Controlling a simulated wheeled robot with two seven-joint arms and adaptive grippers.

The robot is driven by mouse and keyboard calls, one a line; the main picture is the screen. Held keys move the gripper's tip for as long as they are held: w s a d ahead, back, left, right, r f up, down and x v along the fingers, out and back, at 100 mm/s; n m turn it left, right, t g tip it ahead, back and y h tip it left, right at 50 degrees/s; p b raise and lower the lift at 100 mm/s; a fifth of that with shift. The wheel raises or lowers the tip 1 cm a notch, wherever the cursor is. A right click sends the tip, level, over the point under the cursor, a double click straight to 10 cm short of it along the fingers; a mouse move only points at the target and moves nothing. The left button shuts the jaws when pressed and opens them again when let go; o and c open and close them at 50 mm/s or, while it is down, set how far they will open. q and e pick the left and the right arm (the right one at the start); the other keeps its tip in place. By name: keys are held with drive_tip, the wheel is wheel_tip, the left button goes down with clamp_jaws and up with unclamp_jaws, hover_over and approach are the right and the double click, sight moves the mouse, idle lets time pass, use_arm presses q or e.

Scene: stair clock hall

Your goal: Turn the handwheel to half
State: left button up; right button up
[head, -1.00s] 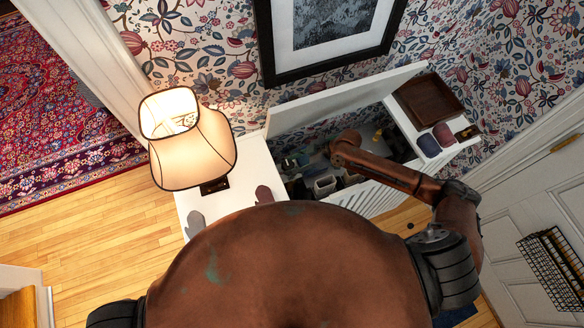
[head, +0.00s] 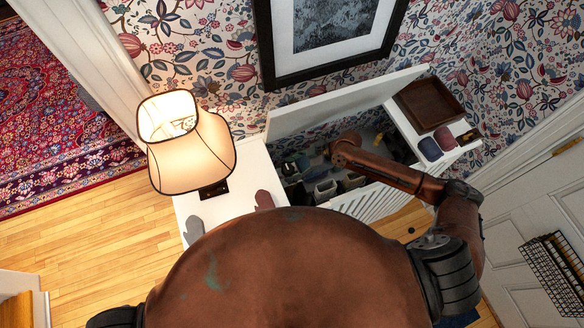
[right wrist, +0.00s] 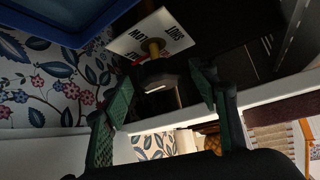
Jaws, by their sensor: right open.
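I cannot clearly make out a handwheel in either view. In the right wrist view, a yellow-brown stem (right wrist: 153,48) passes by a white card (right wrist: 149,36) with upside-down black and red lettering. A pale rounded part sits below the stem, in dim light. My right gripper (right wrist: 161,88) is open, with green-padded fingers on either side of this part and nothing clearly held. In the head view my right arm reaches down into the open white cabinet (head: 378,202); its fingers are hard to make out there. My left gripper is not in view.
The cabinet's raised lid (head: 335,105) stands along the wall. A brown tray (head: 430,104) sits at right. A wire basket (head: 556,268) hangs on the door.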

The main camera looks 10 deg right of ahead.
drive_tip(key=v, duration=1.2)
